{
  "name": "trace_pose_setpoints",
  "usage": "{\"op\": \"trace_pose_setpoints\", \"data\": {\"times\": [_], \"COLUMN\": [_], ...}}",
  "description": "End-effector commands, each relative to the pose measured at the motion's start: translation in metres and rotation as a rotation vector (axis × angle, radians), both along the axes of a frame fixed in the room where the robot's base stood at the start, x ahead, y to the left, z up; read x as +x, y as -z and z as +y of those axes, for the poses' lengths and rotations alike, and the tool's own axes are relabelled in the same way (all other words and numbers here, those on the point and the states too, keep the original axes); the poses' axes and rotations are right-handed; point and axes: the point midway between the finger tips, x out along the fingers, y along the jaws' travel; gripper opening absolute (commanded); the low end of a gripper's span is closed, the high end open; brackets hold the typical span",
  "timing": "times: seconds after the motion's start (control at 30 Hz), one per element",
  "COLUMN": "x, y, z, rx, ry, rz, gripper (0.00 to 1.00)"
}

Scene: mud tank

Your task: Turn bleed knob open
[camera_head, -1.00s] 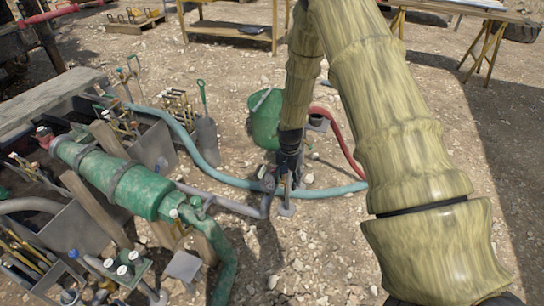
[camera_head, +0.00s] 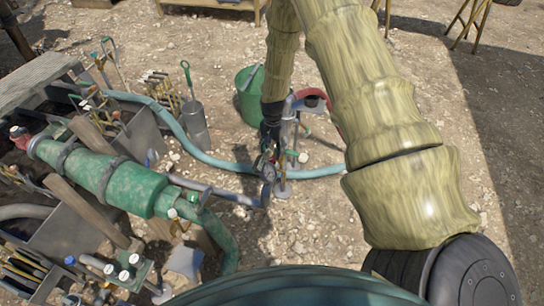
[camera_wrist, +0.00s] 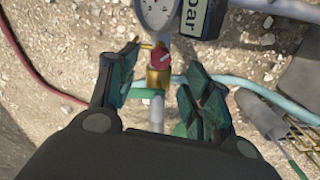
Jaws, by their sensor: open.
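In the wrist view a small red knob (camera_wrist: 159,58) sits on a brass fitting (camera_wrist: 158,79) of an upright pipe, and looks like the bleed knob. A green lever (camera_wrist: 146,93) is on the near side. My gripper (camera_wrist: 160,76) is open, one finger on each side of the knob and fitting; I see no clear contact. In the head view my gripper (camera_head: 269,152) is small, beside the upright pipe (camera_head: 284,178); the knob cannot be made out there.
A teal hose (camera_head: 223,163) runs along the ground past the pipe. A green bucket (camera_head: 247,98) stands behind. A large green pump body (camera_head: 120,185) and several racked tools are at left.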

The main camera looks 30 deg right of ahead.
Motion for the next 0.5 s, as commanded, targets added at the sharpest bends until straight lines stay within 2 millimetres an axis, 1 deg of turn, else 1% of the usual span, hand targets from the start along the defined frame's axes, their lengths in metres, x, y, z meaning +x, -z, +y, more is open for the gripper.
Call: {"op": "trace_pose_setpoints", "data": {"times": [0.03,0.2,0.3,0.5], "x": [0.0,0.0,0.001,0.001], "y": [0.007,0.028,0.038,0.05], "z": [0.0,0.0,0.0,0.002], "rx": [0.0,0.0,0.0,0.0], "ry": [-0.001,0.001,0.0,-0.002], "rz": [0.004,0.002,0.001,0.002], "gripper": [0.49,0.49,0.49,0.49]}}
